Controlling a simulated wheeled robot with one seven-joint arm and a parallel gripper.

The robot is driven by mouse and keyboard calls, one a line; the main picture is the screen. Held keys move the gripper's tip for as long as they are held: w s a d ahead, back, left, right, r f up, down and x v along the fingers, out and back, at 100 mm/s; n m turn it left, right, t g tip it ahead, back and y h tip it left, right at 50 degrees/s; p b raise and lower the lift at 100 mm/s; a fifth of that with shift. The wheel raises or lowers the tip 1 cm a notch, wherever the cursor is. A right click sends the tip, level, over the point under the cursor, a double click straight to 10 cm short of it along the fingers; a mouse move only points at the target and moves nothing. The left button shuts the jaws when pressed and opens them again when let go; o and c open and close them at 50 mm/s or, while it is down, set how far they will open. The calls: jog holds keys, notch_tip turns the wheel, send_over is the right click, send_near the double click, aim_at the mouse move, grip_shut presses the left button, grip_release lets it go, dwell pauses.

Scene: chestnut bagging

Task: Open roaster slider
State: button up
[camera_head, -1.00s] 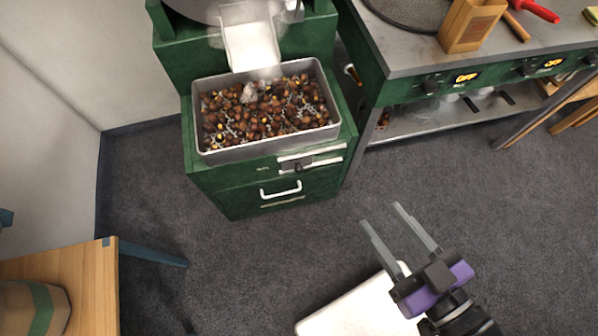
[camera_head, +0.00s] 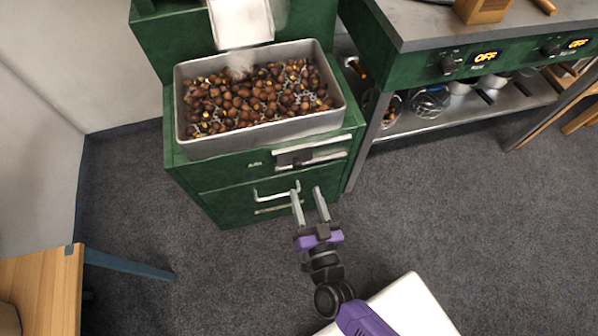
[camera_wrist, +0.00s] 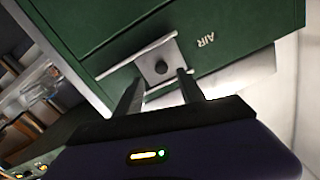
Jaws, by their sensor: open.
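The green roaster cabinet (camera_head: 240,172) stands at the back. On its front is a slider plate of bare metal with a dark knob (camera_head: 298,160), running along a light metal rail. In the wrist view the dark knob (camera_wrist: 161,67) sits on its metal plate beside the upside-down label "AIR". My gripper (camera_head: 308,191) is open and empty, its fingers pointing at the cabinet front just below the slider. In the wrist view the two fingertips (camera_wrist: 160,78) lie either side of the knob's line. Whether they touch the plate I cannot tell.
A metal tray of chestnuts (camera_head: 188,145) sits on top of the cabinet, under a chute (camera_head: 240,20). A white drawer handle (camera_head: 277,194) is close left of my fingers. A steel-topped bench (camera_head: 430,28) stands right, a wooden table (camera_head: 40,285) lower left. Open floor lies between.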

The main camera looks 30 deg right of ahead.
aim_at(298, 169)
jog(key=shift+b+x, duration=0.3)
jog(key=shift+x, duration=3.65)
jog(key=shift+r, duration=0.15)
grip_shut()
